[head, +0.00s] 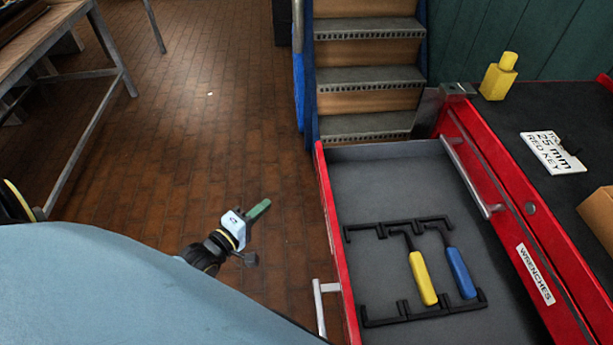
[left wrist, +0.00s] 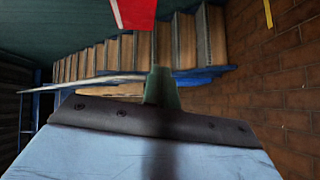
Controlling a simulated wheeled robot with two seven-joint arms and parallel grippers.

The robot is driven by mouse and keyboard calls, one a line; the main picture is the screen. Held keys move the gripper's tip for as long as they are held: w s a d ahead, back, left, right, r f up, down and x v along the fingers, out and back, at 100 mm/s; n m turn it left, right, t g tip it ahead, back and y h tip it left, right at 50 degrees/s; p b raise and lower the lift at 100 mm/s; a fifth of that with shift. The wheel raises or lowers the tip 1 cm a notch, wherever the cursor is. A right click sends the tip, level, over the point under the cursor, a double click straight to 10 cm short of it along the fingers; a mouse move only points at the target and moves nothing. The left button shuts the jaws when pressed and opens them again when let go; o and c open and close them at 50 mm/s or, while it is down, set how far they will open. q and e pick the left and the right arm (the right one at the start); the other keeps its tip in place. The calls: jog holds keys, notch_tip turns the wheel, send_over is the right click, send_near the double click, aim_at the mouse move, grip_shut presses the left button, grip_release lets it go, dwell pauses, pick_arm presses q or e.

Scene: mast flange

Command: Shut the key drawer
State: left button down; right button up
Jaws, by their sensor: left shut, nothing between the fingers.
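The key drawer (head: 330,215) stands pulled out from the red cabinet (head: 545,235), its red front and metal handle (head: 320,305) facing left. Inside, on the grey floor, a yellow-handled key (head: 422,278) and a blue-handled key (head: 461,272) lie in black holders. My left gripper (head: 259,210) is shut and empty, its green fingers together. It is to the left of the drawer front, apart from it, over the floor. In the left wrist view the fingers (left wrist: 160,85) point toward a red piece, probably the drawer. My right gripper is not in view.
A second handle (head: 470,175) is beside the "WRENCHES" label. Stairs (head: 367,78) rise behind the drawer.

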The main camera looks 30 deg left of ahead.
pick_arm(q)
notch_tip(320, 180, up, 4)
jog(key=w+n+t, duration=0.1)
jog(key=w, duration=0.1)
jog(key=b, duration=0.2)
send_near(316, 162)
jog(key=w+a, duration=0.2)
jog(key=w+d, duration=0.2)
jog(key=shift+w+r+h, duration=0.2)
jog(key=shift+w+h, duration=0.1)
jog(key=shift+w+d, duration=0.3)
jog(key=shift+d, duration=0.1)
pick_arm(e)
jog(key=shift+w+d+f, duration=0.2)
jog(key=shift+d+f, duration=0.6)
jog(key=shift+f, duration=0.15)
